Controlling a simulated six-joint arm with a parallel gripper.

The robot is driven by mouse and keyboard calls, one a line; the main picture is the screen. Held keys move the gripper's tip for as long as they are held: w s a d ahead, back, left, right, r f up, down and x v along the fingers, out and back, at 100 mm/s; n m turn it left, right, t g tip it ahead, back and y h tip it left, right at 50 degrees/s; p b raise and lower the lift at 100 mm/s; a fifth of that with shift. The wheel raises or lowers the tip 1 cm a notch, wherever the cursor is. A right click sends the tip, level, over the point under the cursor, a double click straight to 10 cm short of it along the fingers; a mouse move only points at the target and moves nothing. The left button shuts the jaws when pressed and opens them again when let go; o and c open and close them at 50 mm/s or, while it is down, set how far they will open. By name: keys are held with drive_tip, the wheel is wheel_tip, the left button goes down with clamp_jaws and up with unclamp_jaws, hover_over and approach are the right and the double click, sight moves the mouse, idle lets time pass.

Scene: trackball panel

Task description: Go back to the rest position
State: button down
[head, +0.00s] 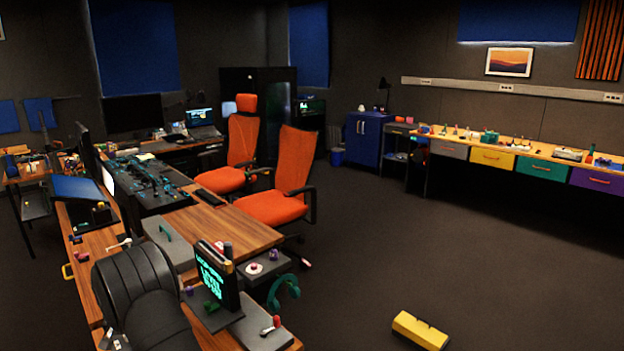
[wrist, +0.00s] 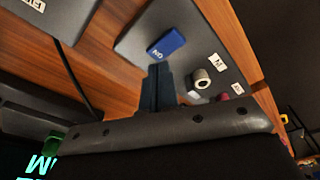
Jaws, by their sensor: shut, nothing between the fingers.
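In the wrist view, my gripper (wrist: 160,70) shows as two dark fingers pressed together with nothing between them. They point over a grey panel (wrist: 225,45). A blue block with white lettering (wrist: 166,44) lies on the panel just beyond the fingertips. Whether the fingertips touch the panel, I cannot tell. In the head view I cannot clearly make out my gripper; a dark curved shape fills the lower left near the desk.
A lit screen with green text (head: 216,278) stands on the near desk. A small box with a pale disc (head: 255,268) is beside it. Orange chairs (head: 275,205) stand behind. A yellow block (head: 420,330) lies on the floor. The floor at centre right is clear.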

drive_tip(key=s+r+n, duration=0.1)
drive_tip(key=s+r, duration=0.2)
drive_tip(key=r, duration=0.4)
drive_tip(key=s+d+r+n+t, duration=0.1)
drive_tip(key=s+r+n, duration=0.1)
drive_tip(key=r, duration=0.5)
drive_tip(key=s+d+r+n+y, duration=0.1)
drive_tip(key=s+r, duration=0.3)
drive_tip(key=r, duration=0.3)
drive_tip(key=shift+s+d+t, duration=0.15)
drive_tip(key=shift+d+t, duration=0.1)
drive_tip(key=shift+t, duration=0.15)
drive_tip(key=c, duration=2.2)
unclamp_jaws()
drive_tip(key=c, duration=1.1)
unclamp_jaws()
drive_tip(key=o, duration=1.1)
drive_tip(key=w+d, duration=0.2)
drive_tip(key=d, duration=0.6)
drive_tip(key=shift+w+r+n+g, duration=0.15)
drive_tip(key=shift+w+n+g, duration=0.15)
drive_tip(key=shift+g, duration=0.1)
drive_tip(key=d+n+g, duration=0.1)
drive_tip(key=d+g, duration=0.1)
drive_tip(key=d, duration=1.5)
wheel_tip(320, 180, down, 10)
drive_tip(key=shift+a, duration=0.4)
